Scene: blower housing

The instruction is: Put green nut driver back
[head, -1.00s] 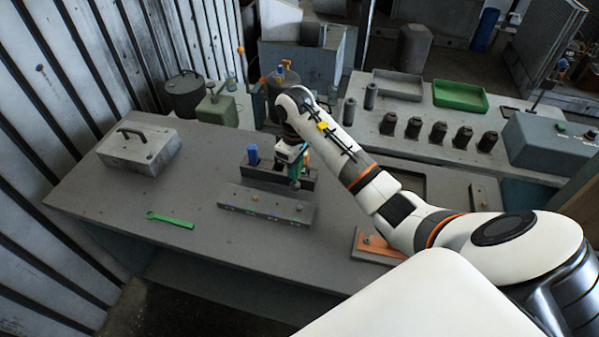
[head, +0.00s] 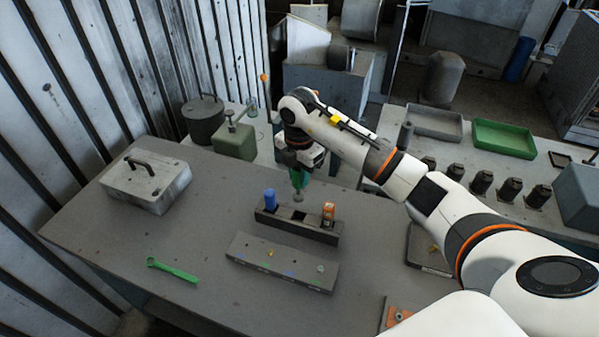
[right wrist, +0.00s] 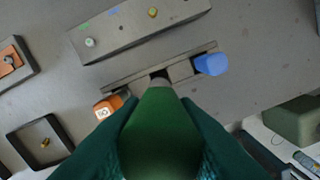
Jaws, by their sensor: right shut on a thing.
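The green nut driver (head: 297,180) hangs upright, socket end down, in my right gripper (head: 298,168). In the right wrist view its green handle (right wrist: 158,135) fills the space between the fingers, and its tip points at the rack. The dark rack (head: 325,236) holds a blue-handled driver (head: 270,200) at its left end and an orange-handled driver (head: 328,212) at its right end. An empty square slot (head: 298,216) lies between them. The driver's tip appears just above and behind this slot, apart from it. My left gripper is out of view.
A grey block (head: 280,264) with small fasteners lies in front of the rack. A green wrench (head: 173,271) and a lidded grey box (head: 146,183) are on the left. A dark tray (right wrist: 40,142) is near the orange driver.

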